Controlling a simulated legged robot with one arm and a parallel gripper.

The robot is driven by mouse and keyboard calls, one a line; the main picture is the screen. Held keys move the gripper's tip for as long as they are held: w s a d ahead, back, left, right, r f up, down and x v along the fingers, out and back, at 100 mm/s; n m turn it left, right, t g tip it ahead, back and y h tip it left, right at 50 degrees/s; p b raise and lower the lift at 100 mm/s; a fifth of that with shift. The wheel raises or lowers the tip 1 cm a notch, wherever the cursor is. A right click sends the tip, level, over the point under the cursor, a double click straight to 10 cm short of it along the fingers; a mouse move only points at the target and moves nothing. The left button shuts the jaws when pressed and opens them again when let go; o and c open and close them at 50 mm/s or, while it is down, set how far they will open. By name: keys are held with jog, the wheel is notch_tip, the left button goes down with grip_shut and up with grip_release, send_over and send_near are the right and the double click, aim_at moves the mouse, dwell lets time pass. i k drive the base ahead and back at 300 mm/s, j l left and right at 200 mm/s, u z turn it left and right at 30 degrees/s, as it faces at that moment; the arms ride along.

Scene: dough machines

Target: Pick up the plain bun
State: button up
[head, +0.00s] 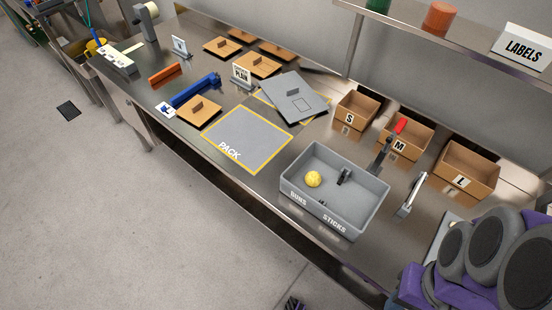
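A round yellow bun (313,179) lies in the left part of a grey tray (373,207) on the steel table. The tray's front wall reads BUNS on the left and STICKS on the right. The bun is on the BUNS side; I cannot tell from its look whether it is the plain kind. A small dark object (344,176) is in the tray to the right of the bun. The purple and dark grey links of my folded arm fill the bottom right corner. My gripper's fingers are not visible.
Cardboard boxes marked S (355,111), M (405,140) and L (466,171) stand behind the tray. A red-handled tool (388,147) stands between tray and boxes. The yellow-edged PACK mat (247,138) is bare. A PLAIN sign (242,75) stands farther left. The floor at left is mostly clear.

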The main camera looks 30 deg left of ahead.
aim_at(313, 179)
jog(key=u, duration=1.05)
jog(key=i+j+u, duration=0.1)
jog(key=j, duration=0.2)
jog(key=i+j, duration=0.2)
jog(key=i+j+u, duration=0.15)
jog(key=j, duration=0.3)
